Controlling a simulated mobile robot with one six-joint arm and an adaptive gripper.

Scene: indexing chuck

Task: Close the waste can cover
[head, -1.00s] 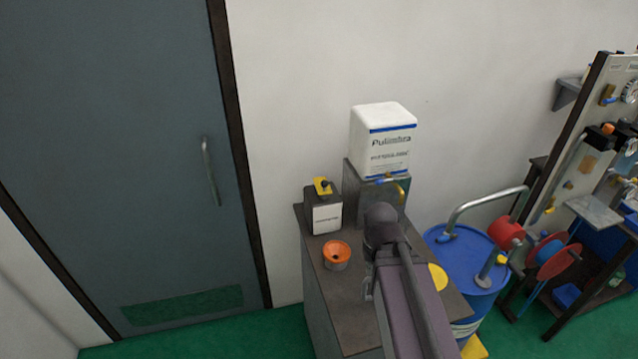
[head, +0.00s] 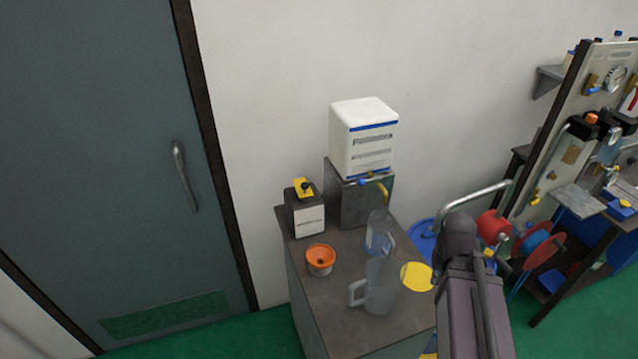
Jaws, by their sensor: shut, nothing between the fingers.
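A small dark box (head: 304,213) with a white label stands at the left rear of the cabinet top, by the wall. A yellow piece (head: 303,187) with a dark knob sits on its top; I cannot tell whether it is a cover, nor whether it is open or shut. I cannot tell for certain which object is the waste can. My arm rises from the bottom right, in front of the blue drum (head: 423,240). My gripper is not visible.
The cabinet top (head: 322,325) also holds an orange funnel-like cup (head: 320,260), a clear jug (head: 381,288), a clear bottle (head: 378,238) and a yellow disc (head: 416,276). A white container (head: 364,140) stands on a grey block (head: 345,200). A cluttered rack (head: 565,130) is at right.

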